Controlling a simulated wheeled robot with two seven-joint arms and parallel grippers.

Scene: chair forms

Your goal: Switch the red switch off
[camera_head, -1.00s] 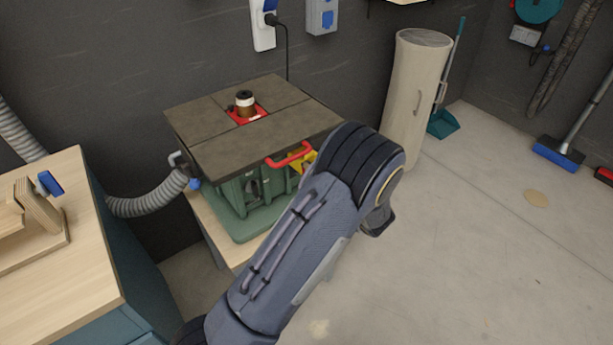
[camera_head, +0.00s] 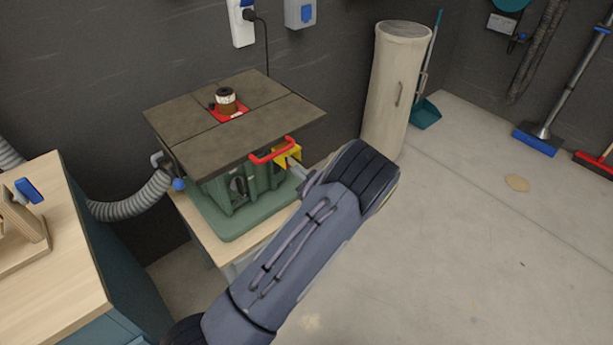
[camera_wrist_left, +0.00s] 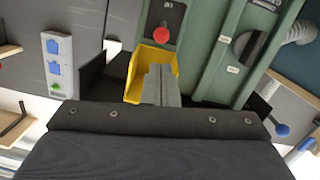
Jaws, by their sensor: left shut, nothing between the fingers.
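The red switch (camera_wrist_left: 161,35) is a round red knob on a dark plate on the green machine body, just above an open yellow housing (camera_wrist_left: 150,60) in the left wrist view. In the head view the yellow housing (camera_head: 287,155) sits under the tabletop's front edge, beside a red handle (camera_head: 272,152); I cannot make out the knob there. My left gripper (camera_head: 298,168) is shut and empty, pointing at the housing. In the left wrist view its grey fingers (camera_wrist_left: 160,78) overlap the housing, below the knob in the picture. Contact cannot be told. My right gripper is not in view.
The machine's dark tabletop (camera_head: 185,125) overhangs its green body (camera_head: 240,205). A grey hose (camera_head: 135,207) leads to a wooden bench (camera_head: 55,270) at left. A pale cylinder (camera_head: 392,100) stands behind right. The floor at right is mostly clear.

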